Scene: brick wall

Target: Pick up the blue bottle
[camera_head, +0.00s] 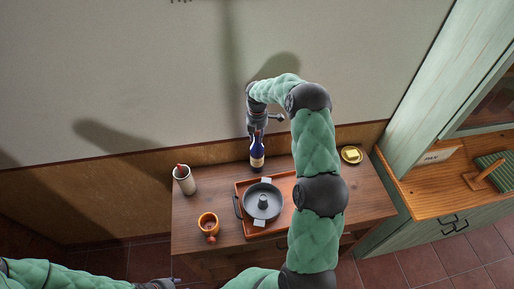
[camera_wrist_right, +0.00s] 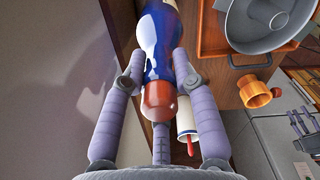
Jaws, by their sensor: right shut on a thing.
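The blue bottle (camera_head: 257,152) has a red top and a pale label and is near the back edge of the wooden table, by the wall. My right gripper (camera_head: 257,124) is around its upper part from above. In the right wrist view the bottle (camera_wrist_right: 163,50) shows between the fingers of the right gripper (camera_wrist_right: 152,68), which is shut on it. I cannot tell whether its base touches the table. My left arm shows at the lower left of the head view; its gripper (camera_head: 160,284) is at the bottom edge, and its fingers are too unclear to read.
A grey pot (camera_head: 262,201) stands in an orange-brown tray (camera_head: 284,181) in front of the bottle. A white cup (camera_head: 184,180) with a red item is at the left, an orange mug (camera_head: 208,223) at the front left. A yellow item (camera_head: 351,154) lies right of my right arm. A wall is close behind.

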